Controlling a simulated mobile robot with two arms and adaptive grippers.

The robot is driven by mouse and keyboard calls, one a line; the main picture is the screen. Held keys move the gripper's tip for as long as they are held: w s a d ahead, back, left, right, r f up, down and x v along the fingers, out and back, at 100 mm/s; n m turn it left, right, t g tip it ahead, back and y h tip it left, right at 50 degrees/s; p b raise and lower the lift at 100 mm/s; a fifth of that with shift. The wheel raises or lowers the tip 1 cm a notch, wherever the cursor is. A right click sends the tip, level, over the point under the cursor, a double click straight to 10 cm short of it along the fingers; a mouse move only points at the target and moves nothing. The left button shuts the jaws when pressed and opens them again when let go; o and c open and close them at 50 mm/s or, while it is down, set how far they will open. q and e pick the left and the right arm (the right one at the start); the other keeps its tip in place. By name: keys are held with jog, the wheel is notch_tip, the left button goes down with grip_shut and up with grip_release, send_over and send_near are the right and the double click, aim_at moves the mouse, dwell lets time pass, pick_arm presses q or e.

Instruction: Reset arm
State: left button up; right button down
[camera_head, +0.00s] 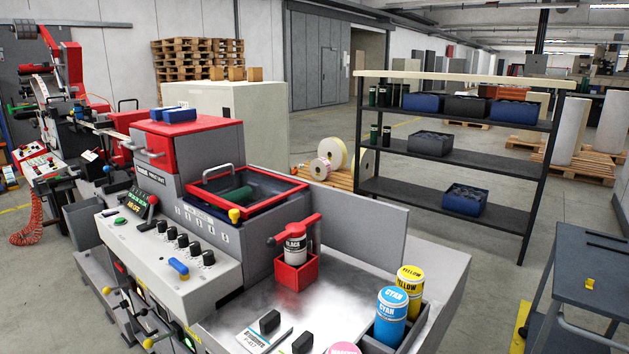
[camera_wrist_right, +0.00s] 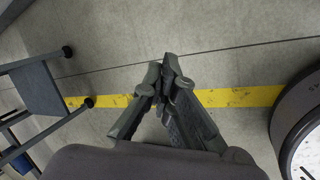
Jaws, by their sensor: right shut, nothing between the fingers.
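My right gripper (camera_wrist_right: 168,75) shows in the right wrist view with its fingertips together and nothing between them. It hangs over the grey floor, above a yellow floor line (camera_wrist_right: 240,97). Neither of my grippers shows in the head view, so the left one is out of sight. Cyan (camera_head: 391,318) and yellow (camera_head: 411,283) cans stand in a grey tray.
A shelf rack (camera_head: 450,157) with blue bins stands behind the machine. A dark cart (camera_head: 590,275) is at the right. In the wrist view, a cart-like frame (camera_wrist_right: 38,88) is at the left and a round dark base (camera_wrist_right: 296,125) at the right, with clear floor between.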

jog(key=s+a+f+m+y, duration=0.1)
jog(key=a+f, duration=0.3)
jog(key=a, duration=1.3)
jog(key=s+a+f+y, duration=0.1)
jog(key=a+f+y, duration=0.2)
jog(key=a, duration=1.5)
jog(key=shift+s+f+m+y, duration=0.2)
jog(key=shift+f+m+y, duration=0.2)
jog(key=shift+f, duration=0.15)
jog(key=c, duration=2.3)
grip_release()
